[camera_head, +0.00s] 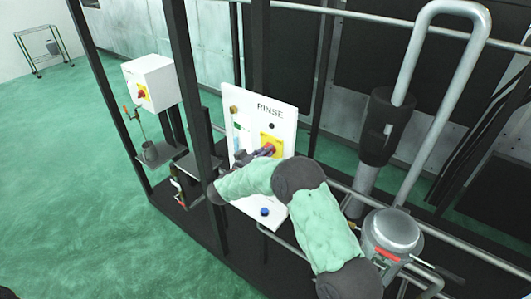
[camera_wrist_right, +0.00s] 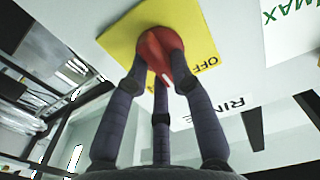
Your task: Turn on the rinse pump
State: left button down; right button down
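The white RINSE panel (camera_head: 287,118) stands in the middle of the head view. On it is a yellow plate (camera_head: 278,142) with a red rotary knob (camera_head: 270,148). My right gripper (camera_head: 262,153) reaches the knob from the front left. In the right wrist view, its dark fingers (camera_wrist_right: 158,82) close around the sides of the red knob (camera_wrist_right: 158,45) and appear to touch it. The word OFF shows on the yellow plate (camera_wrist_right: 120,42) beside the knob, whose white mark is partly between the fingers. My left gripper is not in view.
A white box with another red knob (camera_head: 148,80) stands to the left. A blue button (camera_head: 264,211) is low on the panel. Pipes and a metal canister (camera_head: 393,232) are at right. Green floor (camera_head: 70,180) lies open at left.

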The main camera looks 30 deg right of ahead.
jog(key=shift+s+f+m+b, duration=0.1)
jog(key=shift+f+m+b, duration=0.05)
jog(key=shift+m+b, duration=1.4)
jog(key=shift+f+m+b, duration=0.1)
jog(key=shift+m+b, duration=1.35)
jog(key=shift+b, duration=0.2)
jog(key=c, duration=1.1)
grip_release()
jog(key=shift+o, duration=0.2)
